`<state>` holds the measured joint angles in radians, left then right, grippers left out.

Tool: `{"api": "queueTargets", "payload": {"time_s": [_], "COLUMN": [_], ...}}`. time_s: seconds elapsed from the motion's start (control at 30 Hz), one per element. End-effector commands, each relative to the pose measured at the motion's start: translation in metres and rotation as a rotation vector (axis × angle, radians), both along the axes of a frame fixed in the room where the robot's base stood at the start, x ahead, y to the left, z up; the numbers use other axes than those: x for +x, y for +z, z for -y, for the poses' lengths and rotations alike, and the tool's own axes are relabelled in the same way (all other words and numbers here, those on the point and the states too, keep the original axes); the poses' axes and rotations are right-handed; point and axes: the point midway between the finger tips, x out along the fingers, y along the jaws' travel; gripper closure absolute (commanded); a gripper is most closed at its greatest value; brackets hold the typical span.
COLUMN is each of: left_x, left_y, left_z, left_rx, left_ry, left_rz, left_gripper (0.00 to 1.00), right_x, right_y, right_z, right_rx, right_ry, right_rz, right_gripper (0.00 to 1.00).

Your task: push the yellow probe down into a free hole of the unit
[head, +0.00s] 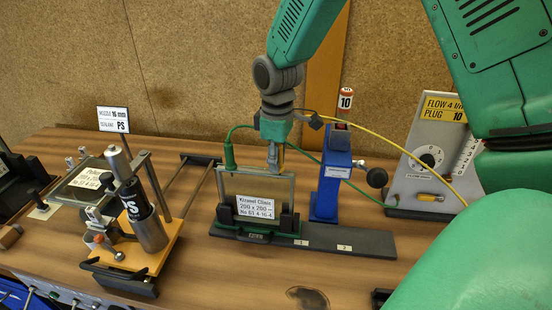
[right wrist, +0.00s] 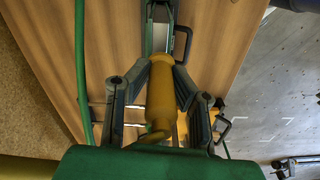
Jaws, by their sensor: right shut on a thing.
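The unit (head: 258,188) is an upright glass pane in a dark frame with a white label, standing on a dark base. A green probe (head: 229,152) stands at the left end of its top edge. My right gripper (head: 275,160) is above the right part of that edge, pointing down. It is shut on the yellow probe (right wrist: 161,88), which sits between the fingers in the right wrist view. The unit's edge (right wrist: 160,38) lies beyond the probe there. The probe's tip and the hole under it are hidden, so I cannot tell whether it is inserted. My left gripper is not in view.
A blue post (head: 331,180) stands right of the unit. A grey flow box (head: 408,180) stands further right, with green and yellow cables (head: 392,134) running to it. A sealant rig (head: 140,215) stands at the left. The front middle of the table is mostly clear.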

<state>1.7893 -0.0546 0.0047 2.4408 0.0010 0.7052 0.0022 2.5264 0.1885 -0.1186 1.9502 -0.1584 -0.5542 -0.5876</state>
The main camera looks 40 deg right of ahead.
Motion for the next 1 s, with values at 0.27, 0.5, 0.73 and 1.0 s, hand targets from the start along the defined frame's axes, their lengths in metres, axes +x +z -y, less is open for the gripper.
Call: {"api": "queueTargets", "payload": {"time_s": [0.27, 0.5, 0.73, 1.0], "left_x": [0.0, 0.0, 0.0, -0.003], "left_y": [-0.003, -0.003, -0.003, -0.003], "left_z": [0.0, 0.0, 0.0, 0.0], "left_rx": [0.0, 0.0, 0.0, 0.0], "left_ry": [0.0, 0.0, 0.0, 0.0], "left_rz": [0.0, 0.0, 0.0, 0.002], "left_gripper": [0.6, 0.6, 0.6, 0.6], "right_x": [0.0, 0.0, 0.0, 0.001], "right_y": [-0.007, -0.01, -0.01, 0.012], "right_z": [0.0, 0.0, 0.0, 0.0], "right_rx": [0.001, 0.001, 0.001, 0.001], "right_ry": [0.0, 0.0, 0.0, 0.0], "right_rz": [0.0, 0.0, 0.0, 0.005], "right_gripper": [1.0, 0.57, 0.57, 0.57]}}
